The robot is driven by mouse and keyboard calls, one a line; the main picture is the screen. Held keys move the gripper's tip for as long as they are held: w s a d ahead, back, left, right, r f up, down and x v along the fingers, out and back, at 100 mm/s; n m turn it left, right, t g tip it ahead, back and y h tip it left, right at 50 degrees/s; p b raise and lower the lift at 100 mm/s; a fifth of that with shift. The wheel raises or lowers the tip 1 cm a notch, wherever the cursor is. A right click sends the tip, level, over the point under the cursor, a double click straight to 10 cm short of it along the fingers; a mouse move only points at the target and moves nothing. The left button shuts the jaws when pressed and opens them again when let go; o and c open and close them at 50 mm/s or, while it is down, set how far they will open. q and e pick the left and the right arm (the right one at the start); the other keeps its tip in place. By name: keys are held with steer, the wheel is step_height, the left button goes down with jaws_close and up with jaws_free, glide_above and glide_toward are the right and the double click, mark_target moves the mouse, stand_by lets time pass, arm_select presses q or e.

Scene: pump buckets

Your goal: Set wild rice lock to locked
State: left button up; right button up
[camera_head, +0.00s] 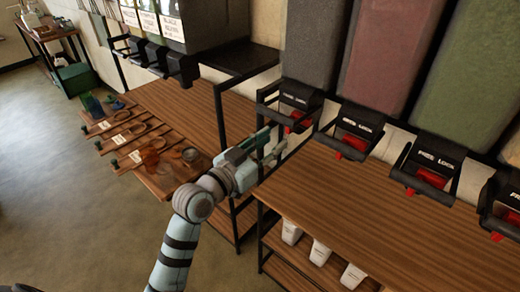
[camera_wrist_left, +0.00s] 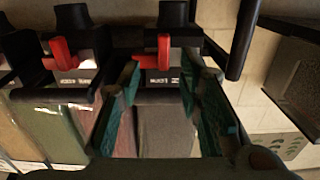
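Several bulk dispensers with black housings and red lock levers line the wall. I cannot read which one is wild rice. My left gripper (camera_head: 270,146) is by the leftmost dispenser of the right-hand row, just left of and below its red lever (camera_head: 297,121). In the left wrist view that gripper (camera_wrist_left: 160,78) is open, with teal fingers either side of the view's middle. A red lever (camera_wrist_left: 164,52) shows beyond and between the fingertips, with a small label under it. Contact is not visible. My right gripper is not in view.
More red levers show to the right, on the red (camera_head: 354,142) and green (camera_head: 426,178) dispensers. A wooden counter (camera_head: 350,205) lies below, with white containers (camera_head: 320,251) underneath. A lower wooden table (camera_head: 180,105) with scoops stands left. A black post (camera_wrist_left: 243,40) is near the gripper.

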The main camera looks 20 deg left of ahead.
arm_select(q)
steer(key=v, duration=0.5)
steer(key=shift+s+a, duration=0.1)
steer(key=shift+s, duration=0.3)
